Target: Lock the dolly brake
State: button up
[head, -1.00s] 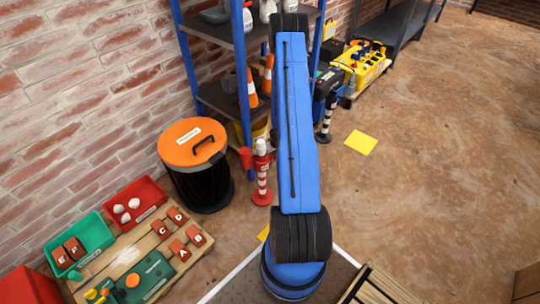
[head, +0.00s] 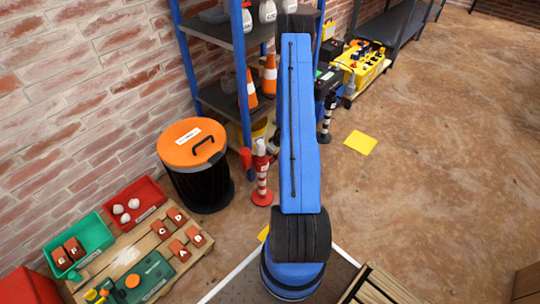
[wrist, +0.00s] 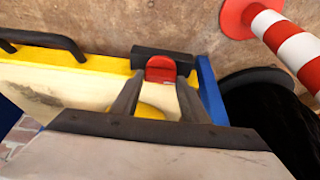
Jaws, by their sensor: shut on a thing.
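In the wrist view, a red brake lever (wrist: 160,68) sits on a black housing (wrist: 186,60) at the edge of a yellow-framed dolly (wrist: 68,57) with a pale, stained deck. My gripper (wrist: 158,82) reaches to the lever, with one finger on each side, and is shut on it. A yellow patch shows between the fingers. In the head view my arm hides the gripper and the lever. A bit of yellow (head: 259,128) shows low at the shelf; I cannot tell whether it is the dolly.
A red-and-white post (head: 262,180) and a black bin with an orange lid (head: 193,142) stand close by, beside the blue-posted shelf (head: 243,70). A pallet (head: 150,243) with trays and blocks lies at lower left. The floor (head: 440,150) at right is mostly clear.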

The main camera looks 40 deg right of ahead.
jog(key=o, duration=1.1)
jog(key=shift+c, duration=0.2)
jog(key=v, duration=1.7)
jog(key=shift+r, duration=0.25)
